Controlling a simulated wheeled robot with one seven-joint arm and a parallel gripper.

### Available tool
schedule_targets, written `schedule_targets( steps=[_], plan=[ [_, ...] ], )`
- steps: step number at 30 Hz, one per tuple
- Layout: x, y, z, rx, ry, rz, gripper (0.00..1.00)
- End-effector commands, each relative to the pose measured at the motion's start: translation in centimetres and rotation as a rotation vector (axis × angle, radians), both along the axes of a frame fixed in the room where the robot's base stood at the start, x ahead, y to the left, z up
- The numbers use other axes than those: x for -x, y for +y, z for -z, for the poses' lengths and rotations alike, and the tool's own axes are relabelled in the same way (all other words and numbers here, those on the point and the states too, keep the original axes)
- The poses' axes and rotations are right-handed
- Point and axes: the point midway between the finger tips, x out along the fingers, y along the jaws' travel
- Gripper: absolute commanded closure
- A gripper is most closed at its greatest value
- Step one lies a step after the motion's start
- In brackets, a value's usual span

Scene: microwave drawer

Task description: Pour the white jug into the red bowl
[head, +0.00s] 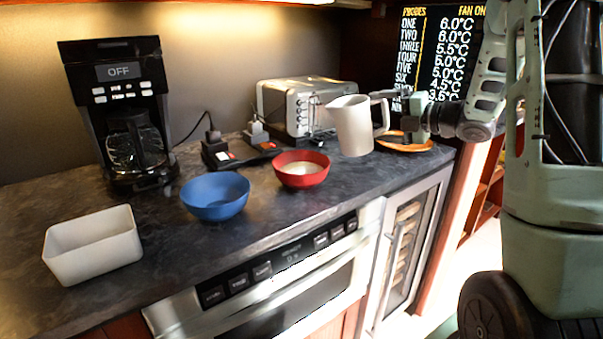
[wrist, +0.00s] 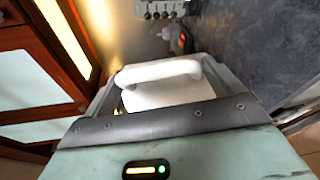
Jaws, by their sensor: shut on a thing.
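The white jug (head: 353,127) is held just above the counter, to the right of the red bowl, nearly upright with a slight tilt. My gripper (head: 405,110) is shut on the jug's handle at its right side. In the wrist view the white jug (wrist: 165,85) lies between the fingers, which partly hide it. The red bowl (head: 302,171) stands on the counter to the left of the jug, apart from it. Pale contents show inside the bowl. The jug's inside is not visible.
A blue bowl (head: 215,197), a white rectangular container (head: 92,247) and a black coffee maker (head: 122,110) stand to the left. A silver toaster (head: 296,105) is behind the jug. The counter's front edge is clear.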

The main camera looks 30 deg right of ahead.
Motion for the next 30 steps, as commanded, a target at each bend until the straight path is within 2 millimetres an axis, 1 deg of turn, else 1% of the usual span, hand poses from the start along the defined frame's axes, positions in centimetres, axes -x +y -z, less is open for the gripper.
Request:
schedule_targets(
  steps=[1,4,8,14,17,27,30],
  plan=[
    [0.1,-0.3,1.3,-0.031,-0.018,0.001,0.58],
    [0.3,-0.7,2.0,-0.097,-0.049,0.002,0.58],
    [0.3,-0.8,1.2,-0.117,-0.058,-0.001,0.58],
    [0.3,-0.7,1.0,-0.115,-0.058,-0.001,0.58],
    [0.3,-0.7,0.5,-0.115,-0.058,-0.001,0.58],
    [0.3,-0.7,-2.5,-0.114,-0.057,-0.002,0.58],
    [0.3,-0.7,-2.8,-0.114,-0.056,-0.001,0.58]
  ],
)
